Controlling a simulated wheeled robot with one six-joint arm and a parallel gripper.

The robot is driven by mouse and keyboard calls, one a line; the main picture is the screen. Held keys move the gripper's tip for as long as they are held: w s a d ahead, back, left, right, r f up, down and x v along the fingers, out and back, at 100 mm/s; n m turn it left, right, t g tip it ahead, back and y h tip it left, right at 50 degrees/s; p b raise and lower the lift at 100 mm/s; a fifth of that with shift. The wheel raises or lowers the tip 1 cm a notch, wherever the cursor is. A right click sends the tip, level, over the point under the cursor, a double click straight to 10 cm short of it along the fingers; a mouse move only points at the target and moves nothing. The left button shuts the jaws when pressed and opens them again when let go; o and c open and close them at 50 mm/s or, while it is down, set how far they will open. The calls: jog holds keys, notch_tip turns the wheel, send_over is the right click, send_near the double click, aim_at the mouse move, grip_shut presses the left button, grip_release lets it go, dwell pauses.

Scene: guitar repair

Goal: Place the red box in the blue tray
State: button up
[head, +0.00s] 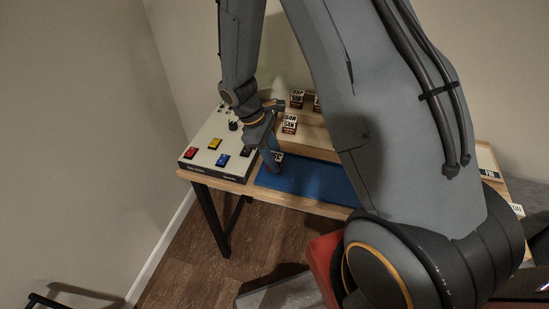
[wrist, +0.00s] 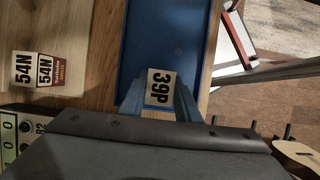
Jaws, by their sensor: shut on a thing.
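My gripper (head: 269,160) is shut on a small box with a white label reading 39P (wrist: 160,87). The blue tray (head: 315,181) lies on the workbench. The box is at the tray's left end in the head view, over its floor. I cannot tell whether the box touches the floor. The wrist view also shows the tray (wrist: 172,35) beneath and beyond the box, with the fingers on both sides of it.
A white panel with coloured buttons (head: 201,168) stands left of the tray. Several labelled boxes (head: 290,124) stand behind it; two marked 54N (wrist: 22,66) show in the wrist view. The tray's middle (head: 335,187) looks clear. My arm hides the workbench's right part.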

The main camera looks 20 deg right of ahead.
jog(key=o, duration=1.1)
jog(key=b+v, duration=0.4)
jog(key=v, duration=0.8)
jog(key=s+d+r+m+t+y, duration=0.1)
jog(key=s+m, duration=0.2)
jog(key=s, duration=0.1)
jog(key=s+d+r+m+t+y, duration=0.1)
jog(key=s+m, duration=0.3)
jog(key=s+d+r+m+t+y, duration=0.1)
jog(key=s+m+t, duration=0.1)
jog(key=s+m, duration=0.1)
jog(key=shift+s+d+r+m+y, duration=0.1)
jog(key=shift+s+d+m+y, duration=0.25)
jog(key=shift+s, duration=0.3)
